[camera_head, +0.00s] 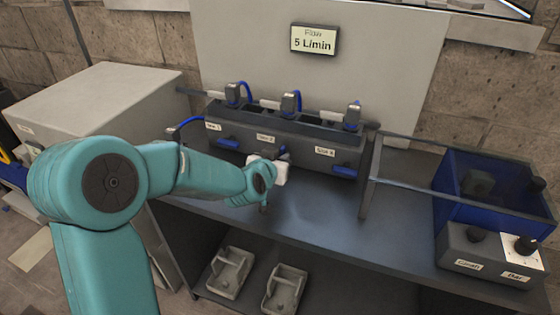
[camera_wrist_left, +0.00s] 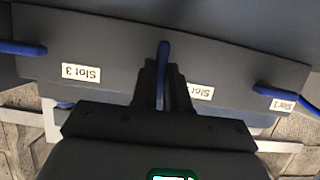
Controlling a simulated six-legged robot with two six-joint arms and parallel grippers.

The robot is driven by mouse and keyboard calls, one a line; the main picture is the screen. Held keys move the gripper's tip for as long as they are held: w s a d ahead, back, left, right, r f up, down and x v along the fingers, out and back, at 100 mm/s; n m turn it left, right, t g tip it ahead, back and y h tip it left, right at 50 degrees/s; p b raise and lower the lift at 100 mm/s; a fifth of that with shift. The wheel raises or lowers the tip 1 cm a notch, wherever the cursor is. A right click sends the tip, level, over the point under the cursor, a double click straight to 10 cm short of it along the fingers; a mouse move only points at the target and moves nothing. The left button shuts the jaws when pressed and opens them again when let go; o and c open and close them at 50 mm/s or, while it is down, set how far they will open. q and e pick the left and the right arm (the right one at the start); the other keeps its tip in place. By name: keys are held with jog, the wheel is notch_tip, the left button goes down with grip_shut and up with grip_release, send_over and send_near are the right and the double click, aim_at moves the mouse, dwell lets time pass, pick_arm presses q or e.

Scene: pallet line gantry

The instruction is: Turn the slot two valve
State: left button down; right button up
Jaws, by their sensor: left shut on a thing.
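The slot two valve is a blue lever in the middle of the dark manifold (camera_head: 300,132). In the head view its lever (camera_head: 283,150) shows only in part behind my left gripper (camera_head: 277,160). In the left wrist view the same lever (camera_wrist_left: 163,62) stands upright in the picture, between the dark fingers of my left gripper (camera_wrist_left: 164,85), which is shut on it. The Slot 2 label (camera_head: 265,138) is beside it; in the wrist view it is upside down and partly covered. My right gripper is not in view.
Blue levers of slot one (camera_head: 228,144) and slot three (camera_head: 347,170) lie nearly along the manifold on either side. A display (camera_head: 314,40) reads Flow 5 L/min. A blue bin (camera_head: 490,190) and a control box stand right. The bench (camera_head: 310,210) in front is clear.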

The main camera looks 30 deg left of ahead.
pick_arm(q)
jog(key=shift+w+r, duration=0.1)
jog(key=shift+r, duration=0.1)
jog(key=c, duration=1.1)
grip_release()
jog(key=shift+f, duration=0.1)
jog(key=p+v, duration=0.1)
jog(key=v, duration=1.5)
jog(key=shift+d+f+p, duration=0.1)
jog(key=shift+p, duration=0.2)
jog(key=shift+s, duration=0.3)
